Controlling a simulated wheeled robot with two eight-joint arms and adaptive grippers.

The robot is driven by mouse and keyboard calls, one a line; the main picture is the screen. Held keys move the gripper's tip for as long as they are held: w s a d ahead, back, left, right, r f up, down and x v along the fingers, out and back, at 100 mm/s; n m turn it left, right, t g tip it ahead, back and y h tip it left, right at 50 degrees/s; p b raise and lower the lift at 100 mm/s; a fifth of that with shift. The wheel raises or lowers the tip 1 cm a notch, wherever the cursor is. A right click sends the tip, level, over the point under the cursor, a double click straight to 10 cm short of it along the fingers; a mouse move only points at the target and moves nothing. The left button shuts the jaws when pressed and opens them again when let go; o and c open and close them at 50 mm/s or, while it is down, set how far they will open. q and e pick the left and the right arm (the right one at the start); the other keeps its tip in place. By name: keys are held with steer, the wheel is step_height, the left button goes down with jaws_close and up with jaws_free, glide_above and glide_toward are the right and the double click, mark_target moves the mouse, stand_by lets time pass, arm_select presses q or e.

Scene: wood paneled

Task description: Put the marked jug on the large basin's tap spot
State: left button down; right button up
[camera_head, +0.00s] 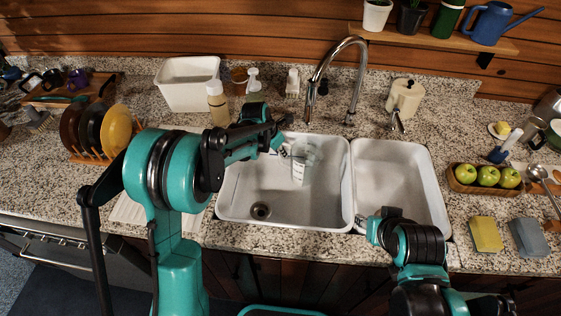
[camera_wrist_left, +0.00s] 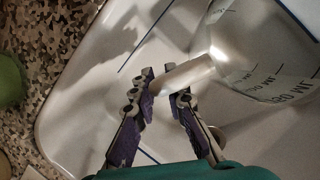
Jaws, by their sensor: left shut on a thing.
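The marked jug (camera_head: 303,165) is clear, with dark volume markings. It is over the right part of the large basin (camera_head: 238,195), below the tap (camera_head: 343,75); I cannot tell whether its base touches the basin floor. My left gripper (camera_head: 284,149) reaches in from the left and is shut on the jug's handle. In the left wrist view the fingers (camera_wrist_left: 165,86) close around the pale handle, and the jug's printed wall (camera_wrist_left: 262,55) fills the upper right. My right gripper (camera_head: 372,226) is at the front of the small basin, empty as far as shows; its finger opening is unclear.
The small basin (camera_head: 395,180) is empty, right of the divider. A plate rack (camera_head: 95,150) is left; an apple tray (camera_head: 487,180) and sponges (camera_head: 486,234) are right.

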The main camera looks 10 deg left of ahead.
mark_target(280, 162)
arm_select(q)
steer(key=shift+f+b, duration=0.85)
steer(key=shift+f, duration=1.2)
arm_select(e)
steer(key=shift+f, duration=0.85)
arm_select(q)
steer(key=shift+f, duration=0.1)
arm_select(e)
steer(key=shift+f, duration=0.1)
arm_select(q)
steer(key=c, duration=1.6)
jaws_free()
steer(key=shift+o, duration=0.2)
